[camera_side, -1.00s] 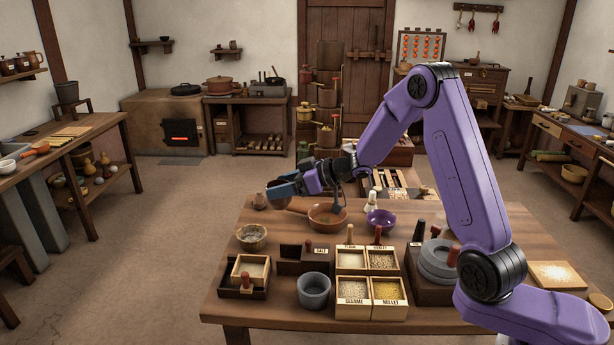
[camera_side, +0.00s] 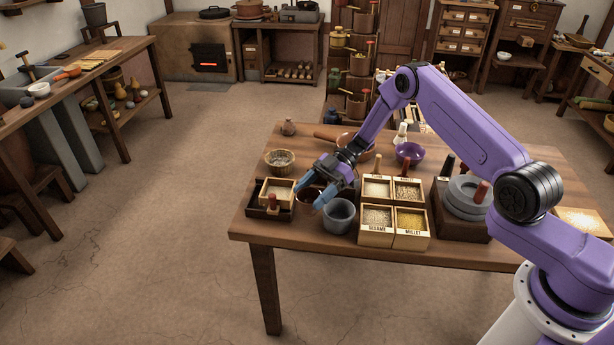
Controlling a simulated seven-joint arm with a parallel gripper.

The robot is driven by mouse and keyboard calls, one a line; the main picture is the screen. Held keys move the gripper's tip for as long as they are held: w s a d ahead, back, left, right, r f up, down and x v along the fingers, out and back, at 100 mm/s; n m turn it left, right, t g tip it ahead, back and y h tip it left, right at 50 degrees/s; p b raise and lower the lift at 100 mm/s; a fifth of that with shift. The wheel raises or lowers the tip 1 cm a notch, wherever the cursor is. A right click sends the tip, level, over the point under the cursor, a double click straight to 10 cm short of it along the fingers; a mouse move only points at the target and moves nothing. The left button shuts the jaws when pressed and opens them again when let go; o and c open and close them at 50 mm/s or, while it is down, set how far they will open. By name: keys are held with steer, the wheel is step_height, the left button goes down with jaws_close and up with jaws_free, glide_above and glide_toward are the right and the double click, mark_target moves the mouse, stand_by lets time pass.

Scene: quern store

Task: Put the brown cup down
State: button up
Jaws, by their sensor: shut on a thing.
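My gripper (camera_side: 324,196), with blue fingers, is low over the left front part of the wooden table (camera_side: 300,251). It is shut on the brown cup (camera_side: 306,194). Only a dark reddish-brown part of the cup shows at the left of the fingers; the rest is hidden behind them. The gripper is just behind the grey bowl (camera_side: 339,217) and left of the labelled grain boxes (camera_side: 377,219). I cannot tell whether the cup touches the surface beneath it.
A small wooden box (camera_side: 277,193) in a dark tray (camera_side: 256,212) stands close on the left. A grain-filled bowl (camera_side: 280,161), brown pan (camera_side: 369,153) and purple bowl (camera_side: 410,155) stand farther back. A grey millstone (camera_side: 464,198) is on the right. The table's front left strip is bare.

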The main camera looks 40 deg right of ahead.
mark_target(312, 211)
steer(key=shift+f, duration=3.35)
steer(key=shift+f, duration=0.25)
